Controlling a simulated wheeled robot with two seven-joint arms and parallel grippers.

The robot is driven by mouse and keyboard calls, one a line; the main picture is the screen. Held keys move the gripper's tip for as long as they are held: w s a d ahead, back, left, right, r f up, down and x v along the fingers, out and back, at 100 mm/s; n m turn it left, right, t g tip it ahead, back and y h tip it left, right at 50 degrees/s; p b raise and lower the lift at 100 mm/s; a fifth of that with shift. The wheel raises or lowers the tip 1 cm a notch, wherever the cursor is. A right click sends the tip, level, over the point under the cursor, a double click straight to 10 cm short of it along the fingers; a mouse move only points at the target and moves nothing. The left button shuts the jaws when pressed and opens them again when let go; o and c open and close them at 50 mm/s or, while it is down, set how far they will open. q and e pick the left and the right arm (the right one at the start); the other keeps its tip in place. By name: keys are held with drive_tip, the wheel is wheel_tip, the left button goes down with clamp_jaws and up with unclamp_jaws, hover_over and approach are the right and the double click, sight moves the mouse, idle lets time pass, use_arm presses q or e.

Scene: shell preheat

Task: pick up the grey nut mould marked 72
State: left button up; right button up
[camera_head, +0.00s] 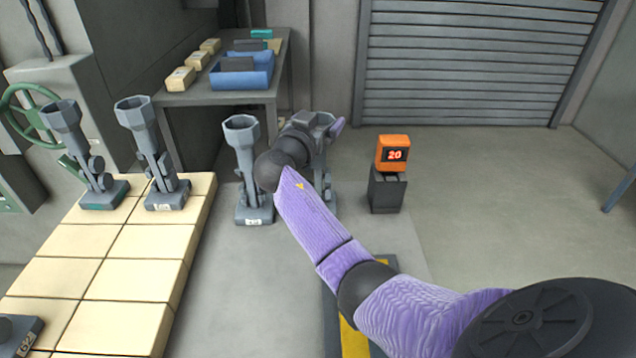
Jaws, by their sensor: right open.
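Several grey nut moulds, each a tall stem with a cup-like top on a block base, stand in the scene. One mould (247,165) stands just left of my right gripper. Another mould (328,178) stands behind my right wrist, partly hidden by it. My right gripper (325,124) is open at the top of the partly hidden mould; contact is unclear. My left gripper is out of view.
An orange display (394,154) reading 20 stands on a dark post to the right. A grey table (215,98) at the back holds a blue bin (241,77) and pale blocks. A pale tiled bench (125,275) fills the left front. The right floor is open.

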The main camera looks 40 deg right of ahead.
clamp_jaws()
idle(0.3)
